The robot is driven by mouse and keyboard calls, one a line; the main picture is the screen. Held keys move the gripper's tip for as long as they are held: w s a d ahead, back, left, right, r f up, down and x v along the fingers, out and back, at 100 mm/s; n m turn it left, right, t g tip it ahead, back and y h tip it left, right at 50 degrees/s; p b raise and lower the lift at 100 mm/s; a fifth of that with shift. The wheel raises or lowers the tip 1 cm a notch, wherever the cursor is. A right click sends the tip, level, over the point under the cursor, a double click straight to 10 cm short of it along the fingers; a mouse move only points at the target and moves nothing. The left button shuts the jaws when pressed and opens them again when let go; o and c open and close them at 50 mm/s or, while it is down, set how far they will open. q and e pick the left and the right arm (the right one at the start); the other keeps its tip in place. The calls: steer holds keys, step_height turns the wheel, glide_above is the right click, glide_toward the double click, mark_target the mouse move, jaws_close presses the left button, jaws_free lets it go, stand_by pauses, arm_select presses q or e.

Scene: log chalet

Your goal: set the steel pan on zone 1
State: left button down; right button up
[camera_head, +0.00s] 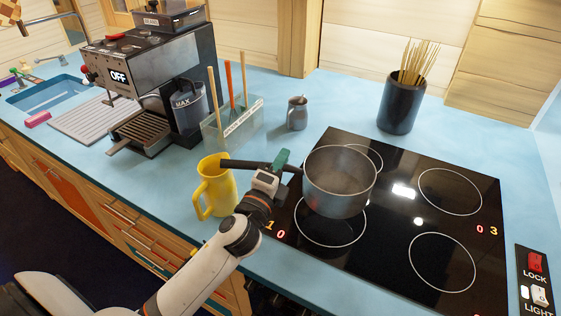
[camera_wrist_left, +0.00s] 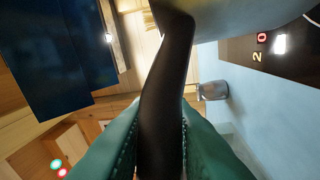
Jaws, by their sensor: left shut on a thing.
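The steel pan (camera_head: 338,183) has a long black handle (camera_head: 240,165) pointing left. My left gripper (camera_head: 280,164) is shut on that handle. In the left wrist view, its green fingers (camera_wrist_left: 162,140) press on both sides of the black handle, and the pan's underside (camera_wrist_left: 240,18) shows at the top. The pan looks level and appears raised over the left side of the black hob (camera_head: 400,215). Zone 1, the front-left ring (camera_head: 330,244), shows partly below the pan, beside the red "1 0" display. The pan hides part of the back-left ring. My right gripper is not in view.
A yellow jug (camera_head: 214,190) stands close left of my gripper, under the handle's end. A small metal pitcher (camera_head: 297,114) and a dark pot of sticks (camera_head: 398,105) stand behind. The two right rings are bare. A switch panel (camera_head: 537,280) lies at the right.

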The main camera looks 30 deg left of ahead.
arm_select(q)
step_height(320, 180, down, 8)
steer(key=b, duration=0.6)
steer(key=shift+f+b, duration=0.25)
steer(key=shift+b, duration=0.3)
steer(key=c, duration=1.2)
jaws_free()
steer(key=shift+f, duration=0.2)
steer(key=s+b, duration=0.1)
steer(key=s, duration=0.2)
steer(key=s+f+b, duration=0.1)
steer(key=s, duration=0.3)
steer(key=s+b, duration=0.1)
steer(key=s, duration=0.3)
steer(key=shift+s+d+f, duration=0.1)
steer(key=shift+d+f, duration=0.15)
steer(key=shift+d, duration=0.05)
steer(key=shift+s+r, duration=0.1)
steer(key=shift+s, duration=0.3)
